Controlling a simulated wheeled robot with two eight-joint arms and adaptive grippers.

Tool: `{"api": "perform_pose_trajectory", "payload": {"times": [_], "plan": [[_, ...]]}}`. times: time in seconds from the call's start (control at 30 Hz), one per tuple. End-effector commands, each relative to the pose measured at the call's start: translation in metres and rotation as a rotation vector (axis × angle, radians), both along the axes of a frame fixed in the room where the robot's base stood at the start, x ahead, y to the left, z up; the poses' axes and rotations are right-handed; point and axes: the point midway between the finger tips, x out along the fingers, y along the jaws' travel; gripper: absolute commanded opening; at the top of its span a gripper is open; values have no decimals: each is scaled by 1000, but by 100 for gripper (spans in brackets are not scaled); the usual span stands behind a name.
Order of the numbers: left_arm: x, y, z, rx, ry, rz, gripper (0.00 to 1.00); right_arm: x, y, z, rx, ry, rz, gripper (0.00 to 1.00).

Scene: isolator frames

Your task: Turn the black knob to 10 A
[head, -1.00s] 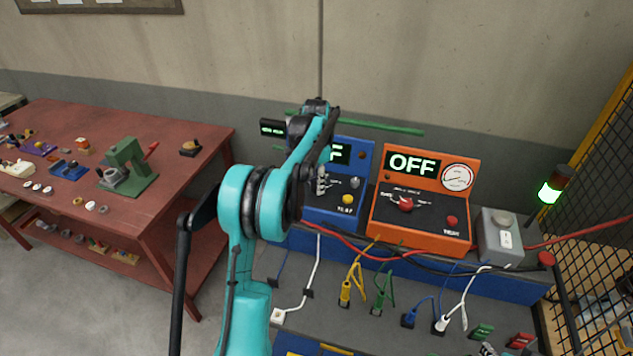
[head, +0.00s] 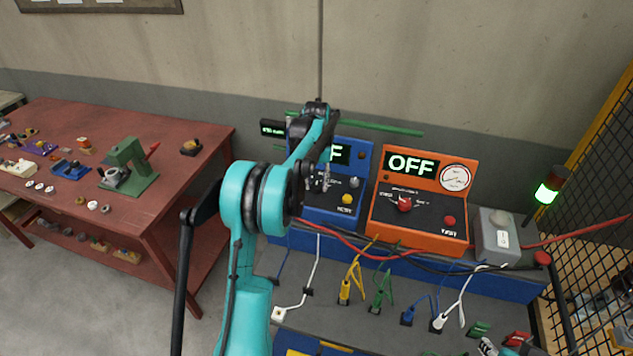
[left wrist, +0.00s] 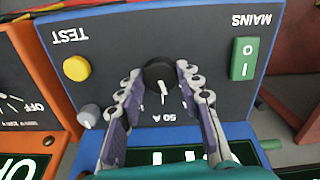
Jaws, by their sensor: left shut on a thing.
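The blue test unit (head: 337,208) stands on the bench behind my left arm. In the left wrist view its black knob (left wrist: 160,74) shows upside down, with a white pointer line towards the "50 A" marking. My left gripper (left wrist: 158,80) is shut on the black knob, one finger on each side. In the head view the left gripper (head: 319,182) is at the unit's front panel and hides the knob. The unit's display (head: 340,153) is partly hidden by my arm; only an "F" shows. A small grey piece at the bottom edge may be my right gripper (head: 488,346).
An orange unit (head: 420,236) with a red knob and an "OFF" display stands right beside the blue one. The blue panel also has a yellow TEST button (left wrist: 76,68), a grey knob (left wrist: 89,115) and a green MAINS switch (left wrist: 243,59). Cables run in front.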

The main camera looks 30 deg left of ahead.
Motion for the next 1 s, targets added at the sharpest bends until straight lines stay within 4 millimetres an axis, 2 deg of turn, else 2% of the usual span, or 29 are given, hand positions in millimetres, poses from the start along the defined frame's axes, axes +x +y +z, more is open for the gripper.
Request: {"api": "perform_pose_trajectory", "payload": {"times": [0.5, 1.0], "plan": [[1, 0, 0, 1, -1, 416, 6, 0, 0, 5, 0, 0, 0, 40], [1, 0, 0, 1, -1, 552, 6, 0, 0, 6, 0, 0, 0, 40]]}}
